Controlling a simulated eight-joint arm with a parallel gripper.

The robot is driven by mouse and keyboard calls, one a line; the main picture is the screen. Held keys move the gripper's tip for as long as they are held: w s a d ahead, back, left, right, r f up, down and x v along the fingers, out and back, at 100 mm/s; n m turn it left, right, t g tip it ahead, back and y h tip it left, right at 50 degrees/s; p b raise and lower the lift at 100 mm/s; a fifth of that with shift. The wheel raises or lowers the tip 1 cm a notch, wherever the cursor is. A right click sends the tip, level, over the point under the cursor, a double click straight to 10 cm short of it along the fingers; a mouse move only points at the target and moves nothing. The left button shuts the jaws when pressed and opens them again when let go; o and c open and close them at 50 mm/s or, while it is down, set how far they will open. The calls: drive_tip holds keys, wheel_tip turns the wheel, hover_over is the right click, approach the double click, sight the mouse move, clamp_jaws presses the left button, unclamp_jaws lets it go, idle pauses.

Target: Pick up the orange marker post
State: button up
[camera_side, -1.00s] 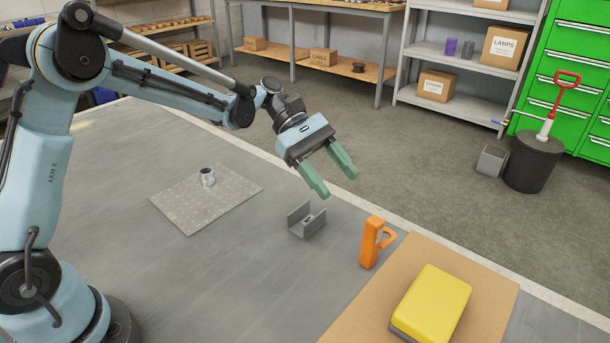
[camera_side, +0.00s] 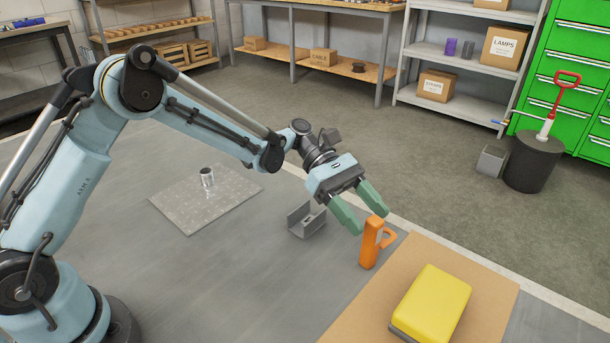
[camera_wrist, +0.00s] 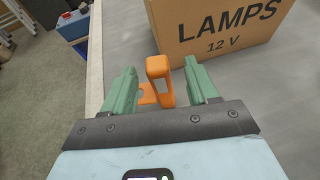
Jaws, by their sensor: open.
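The orange marker post (camera_side: 370,245) stands upright on the grey table, with a loop on its right side in the side view. My gripper (camera_side: 369,219) is open and empty, pointing down toward it, with its green fingertips close to the post's top. In the wrist view the post (camera_wrist: 155,68) shows between the two fingers of my gripper (camera_wrist: 159,67), with gaps on both sides. I cannot tell how far down the post the fingertips reach. The post's lower part is partly hidden in the wrist view.
A cardboard box marked LAMPS 12 V (camera_wrist: 215,30) is close to the post, its tan top (camera_side: 490,290) bearing a yellow block (camera_side: 435,302). A grey U-shaped bracket (camera_side: 306,220) lies left of the post. A metal plate (camera_side: 225,205) with a small cylinder (camera_side: 207,177) lies further left.

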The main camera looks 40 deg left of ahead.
sight(380, 231)
drive_tip(key=x, duration=0.5)
drive_tip(key=shift+w+f, duration=0.1)
drive_tip(key=shift+w, duration=0.05)
drive_tip(key=shift+a, duration=0.1)
clamp_jaws()
